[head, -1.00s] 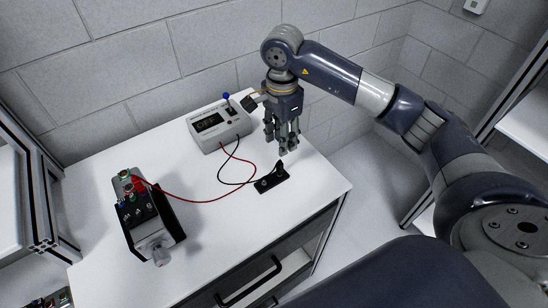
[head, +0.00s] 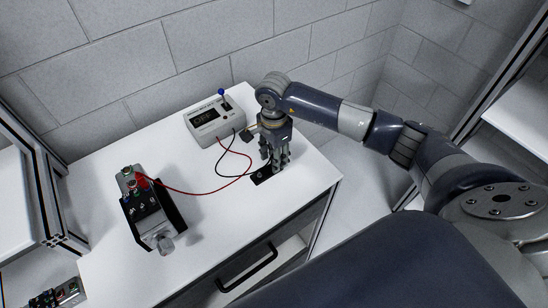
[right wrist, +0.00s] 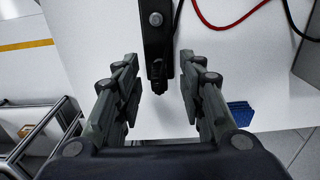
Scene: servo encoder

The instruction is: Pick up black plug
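The black plug (right wrist: 158,76) stands at the near end of a black holder (right wrist: 154,22) in the right wrist view, between my right gripper's fingers (right wrist: 158,62). The fingers are apart, with a gap on both sides of the plug. In the head view my right gripper (head: 273,163) points down over the black holder (head: 262,178) near the table's right side. It hides the plug there. My left gripper is not in view.
A white meter (head: 215,120) stands at the back of the white table (head: 215,215). Its red lead (head: 212,192) runs to a servo unit with a black bracket (head: 150,215) at left. A black lead (head: 222,168) runs toward the holder. The table's front middle is clear.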

